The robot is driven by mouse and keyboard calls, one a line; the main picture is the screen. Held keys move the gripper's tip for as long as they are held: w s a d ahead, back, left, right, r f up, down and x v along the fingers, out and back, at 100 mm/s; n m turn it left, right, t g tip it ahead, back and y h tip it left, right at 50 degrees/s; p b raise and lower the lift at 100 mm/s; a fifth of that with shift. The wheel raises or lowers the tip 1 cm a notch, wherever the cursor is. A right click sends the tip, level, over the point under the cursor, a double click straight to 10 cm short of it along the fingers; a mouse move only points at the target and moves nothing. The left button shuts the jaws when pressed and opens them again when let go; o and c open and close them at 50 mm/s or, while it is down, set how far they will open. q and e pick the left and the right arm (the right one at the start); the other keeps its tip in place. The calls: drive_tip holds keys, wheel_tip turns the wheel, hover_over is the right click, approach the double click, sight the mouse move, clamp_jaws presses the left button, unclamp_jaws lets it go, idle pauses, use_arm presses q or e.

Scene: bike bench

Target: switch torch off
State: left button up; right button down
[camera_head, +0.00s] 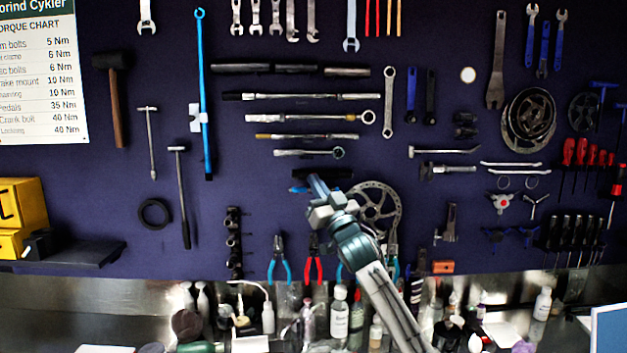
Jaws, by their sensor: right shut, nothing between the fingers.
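My right gripper (316,184) reaches up from the lower right, in front of the middle of the dark tool board. It is shut and holds nothing. My left gripper is not in view.
A dark purple tool board (80,190) fills the back, hung with wrenches, pliers and hammers. Below it, a shelf or bench is crowded with bottles (338,312). A yellow box (22,208) sits on a dark shelf (75,252) at the left.

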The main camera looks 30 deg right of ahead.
drive_tip(key=s+a+b, duration=0.3)
drive_tip(key=s+b, duration=0.1)
drive_tip(key=s, duration=0.1)
idle(0.5)
